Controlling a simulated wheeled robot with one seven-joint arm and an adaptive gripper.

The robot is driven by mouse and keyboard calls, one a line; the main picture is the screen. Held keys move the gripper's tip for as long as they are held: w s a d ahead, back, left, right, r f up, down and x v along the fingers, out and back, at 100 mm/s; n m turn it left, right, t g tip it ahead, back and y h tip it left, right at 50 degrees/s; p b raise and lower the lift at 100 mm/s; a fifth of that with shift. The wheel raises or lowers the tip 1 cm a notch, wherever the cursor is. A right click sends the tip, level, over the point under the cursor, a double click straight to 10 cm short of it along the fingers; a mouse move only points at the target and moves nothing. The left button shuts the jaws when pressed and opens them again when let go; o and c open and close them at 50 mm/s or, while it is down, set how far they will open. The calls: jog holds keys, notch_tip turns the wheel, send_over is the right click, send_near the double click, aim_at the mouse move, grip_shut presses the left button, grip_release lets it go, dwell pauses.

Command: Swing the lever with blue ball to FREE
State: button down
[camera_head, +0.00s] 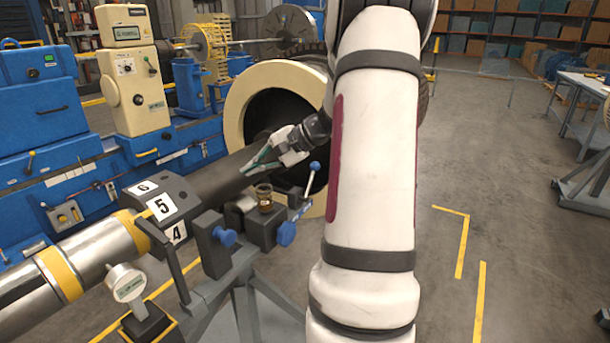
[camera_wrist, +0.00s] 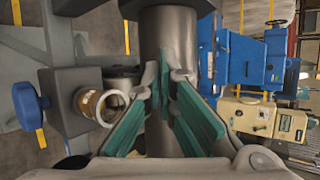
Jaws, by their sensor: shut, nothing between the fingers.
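The lever with the blue ball (camera_head: 314,167) stands upright, tilted slightly right, at the right end of the grey bearing block (camera_head: 268,228). No FREE marking is readable. My gripper (camera_head: 248,170), with green finger pads, is shut and empty. It is above the dark rotor shaft, to the left of the blue ball and apart from it. In the wrist view my gripper (camera_wrist: 168,82) shows in front of the shaft (camera_wrist: 168,32); the lever cannot be made out there.
A brass-rimmed cup (camera_head: 264,195) sits on the block; it also shows in the wrist view (camera_wrist: 92,103). A blue knob (camera_head: 226,237) is on the stand's left post. A large cream ring (camera_head: 262,78) stands behind. A number drum (camera_head: 160,205) is at left. Floor at right is open.

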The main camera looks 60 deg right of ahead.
jog(key=s+d+f+m+t+h+b, duration=0.1)
jog(key=s+d+f+m+t+h, duration=0.2)
jog(key=d, duration=0.6)
jog(key=s+d+f+m+t+h+b, duration=0.1)
jog(key=s+d+f+m, duration=0.25)
jog(key=d, duration=0.55)
jog(key=m+t+h, duration=0.2)
jog(key=m+h, duration=0.2)
send_near(310, 181)
jog(key=s+d+r, duration=0.1)
jog(key=s+d, duration=0.3)
jog(key=d, duration=0.2)
jog(key=shift+s+r, duration=0.2)
jog(key=x, duration=1)
jog(key=shift+w+r+n+b, duration=0.1)
jog(key=shift+w+n+b, duration=0.1)
jog(key=shift+n+b, duration=0.15)
jog(key=shift+a+r+b, duration=0.15)
jog(key=shift+b, duration=0.25)
